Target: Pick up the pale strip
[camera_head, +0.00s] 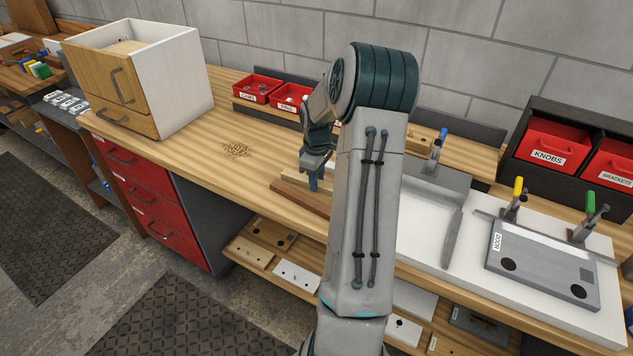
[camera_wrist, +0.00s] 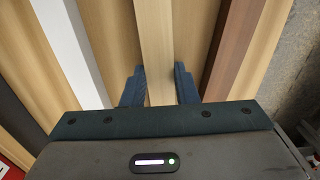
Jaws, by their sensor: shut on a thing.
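The pale strip (camera_wrist: 154,40) is a light wooden bar running away from my gripper (camera_wrist: 158,85) in the wrist view. The two dark blue fingers are on either side of it, and the gripper is shut on it. In the head view my gripper (camera_head: 314,184) points down at the workbench, and the left end of the pale strip (camera_head: 293,177) shows beside it. My arm hides the rest of the strip. I cannot tell whether the strip is clear of the bench top.
A brown strip (camera_wrist: 234,45) lies to the right and a white strip (camera_wrist: 72,50) to the left, both apart from the fingers. Brass-coloured bits (camera_head: 236,150) and a drawer box (camera_head: 140,75) are on the bench to the left. A clamped grey door panel (camera_head: 540,262) is at the right.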

